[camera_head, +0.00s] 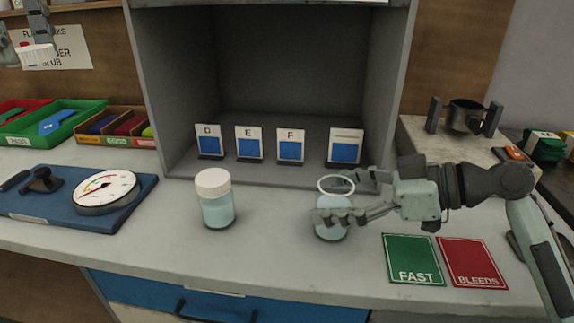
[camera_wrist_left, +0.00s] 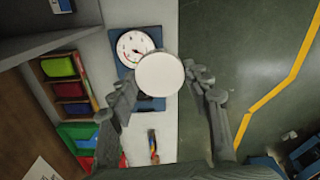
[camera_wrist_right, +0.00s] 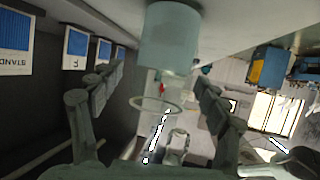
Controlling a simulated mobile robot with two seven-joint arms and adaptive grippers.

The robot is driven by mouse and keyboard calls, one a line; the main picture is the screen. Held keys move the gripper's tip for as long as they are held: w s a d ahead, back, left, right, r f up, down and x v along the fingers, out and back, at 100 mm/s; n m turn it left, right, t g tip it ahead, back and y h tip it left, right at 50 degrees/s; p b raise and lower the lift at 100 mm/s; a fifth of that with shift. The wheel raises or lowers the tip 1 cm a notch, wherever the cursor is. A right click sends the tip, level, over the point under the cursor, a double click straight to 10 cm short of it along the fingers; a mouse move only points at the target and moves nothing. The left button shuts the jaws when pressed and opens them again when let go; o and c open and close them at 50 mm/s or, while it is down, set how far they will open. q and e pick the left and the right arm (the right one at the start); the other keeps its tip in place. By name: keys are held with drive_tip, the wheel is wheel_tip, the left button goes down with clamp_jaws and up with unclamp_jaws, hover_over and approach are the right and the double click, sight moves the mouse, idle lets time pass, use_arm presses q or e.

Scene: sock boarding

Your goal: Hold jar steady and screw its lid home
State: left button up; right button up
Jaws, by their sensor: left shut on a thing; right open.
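My left gripper (camera_head: 36,44) is at the far upper left, high above the bench, shut on a white lid (camera_head: 36,57). In the left wrist view the lid (camera_wrist_left: 160,74) is a plain white disc between the fingertips. An open clear jar (camera_head: 332,231) with pale blue contents stands upright on the bench in front of the cabinet. My right gripper (camera_head: 340,196) is open, its fingers on either side of this jar. In the right wrist view the jar (camera_wrist_right: 168,40) and its bare rim stand between the spread fingers.
A similar jar (camera_head: 215,207) with a white lid stands to the left. A dial gauge (camera_head: 104,190) lies on a blue mat (camera_head: 40,217) at the left. A green FAST card (camera_head: 413,258) and red BLEEDS card (camera_head: 471,262) lie right of the open jar. Label cards stand in the cabinet.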

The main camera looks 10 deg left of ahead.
sight(323, 176)
idle(0.3)
drive_tip(key=c, duration=1.4)
drive_tip(key=shift+r, duration=0.8)
wheel_tip(323, 176, up, 3)
drive_tip(key=shift+f, duration=0.2)
drive_tip(key=s+a+r, duration=0.1)
drive_tip(key=s+r, duration=0.1)
drive_tip(key=s, duration=0.1)
drive_tip(key=s+a+r, duration=0.2)
drive_tip(key=s, duration=0.2)
drive_tip(key=s+a+r, duration=0.1)
drive_tip(key=s+r, duration=0.1)
drive_tip(key=s, duration=0.1)
drive_tip(key=shift+s+a+r, duration=0.2)
drive_tip(key=shift+s+r, duration=0.2)
